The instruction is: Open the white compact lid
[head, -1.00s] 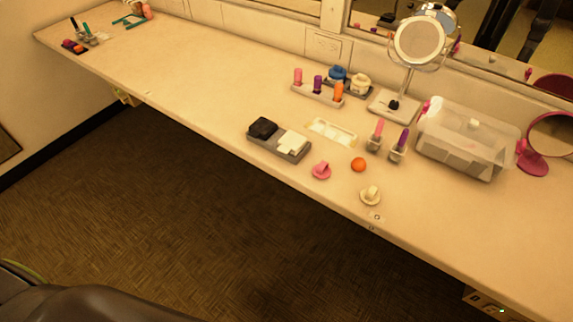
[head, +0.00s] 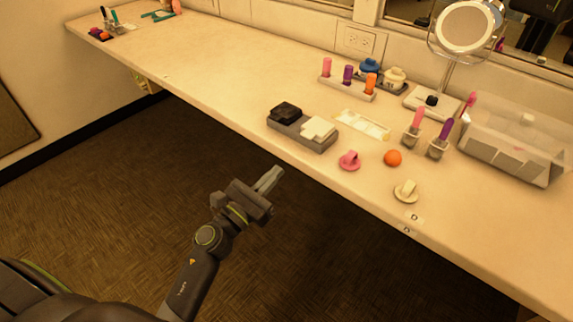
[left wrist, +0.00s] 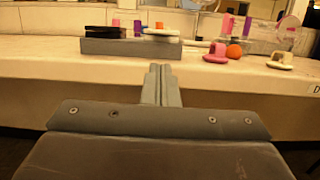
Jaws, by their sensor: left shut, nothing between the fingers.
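The white compact (head: 319,129) sits in the right part of a grey holder (head: 287,130), beside a black compact (head: 285,111). Its lid looks closed. In the left wrist view the white compact (left wrist: 161,34) shows beyond the fingers, a little above them in the picture. My left gripper (head: 273,178) is shut and empty, in front of the counter edge and short of the holder. In the left wrist view its fingertips (left wrist: 160,68) are together, below the grey holder (left wrist: 120,46). My right gripper is not in view.
On the counter (head: 230,85), a pink knobbed piece (head: 349,161), an orange ball (head: 393,158) and a cream knobbed piece (head: 406,191) lie right of the holder. A white tray (head: 362,125), brush cups, a round mirror (head: 465,26) and a clear box (head: 512,145) stand behind.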

